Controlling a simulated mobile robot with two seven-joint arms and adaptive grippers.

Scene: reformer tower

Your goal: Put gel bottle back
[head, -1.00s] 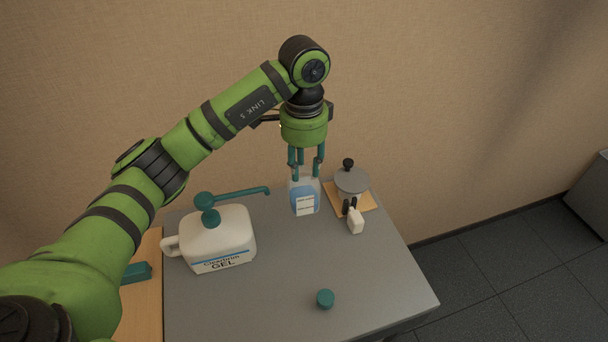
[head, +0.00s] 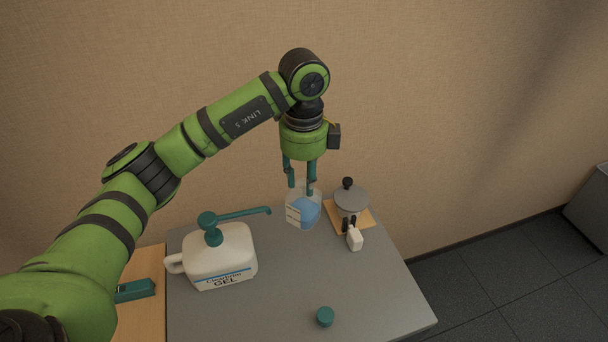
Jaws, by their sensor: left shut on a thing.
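A small clear bottle with blue gel and a white label (head: 304,212) is at the back of the grey table, upright or nearly so. My left gripper (head: 301,190) points down from above, its teal fingers shut on the top of this bottle. I cannot tell whether the bottle's base touches the table. A large white gel jug (head: 222,257) with a teal pump and long spout stands to the left. A loose teal cap (head: 325,316) lies near the front of the table. My right gripper is not in view.
The grey table (head: 275,292) is clear in the middle. Right of the bottle, a grey lidded pot (head: 350,199) stands on a wooden board (head: 367,216), with a small white bottle (head: 355,240) in front. A teal object (head: 135,290) lies on the wooden surface at left.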

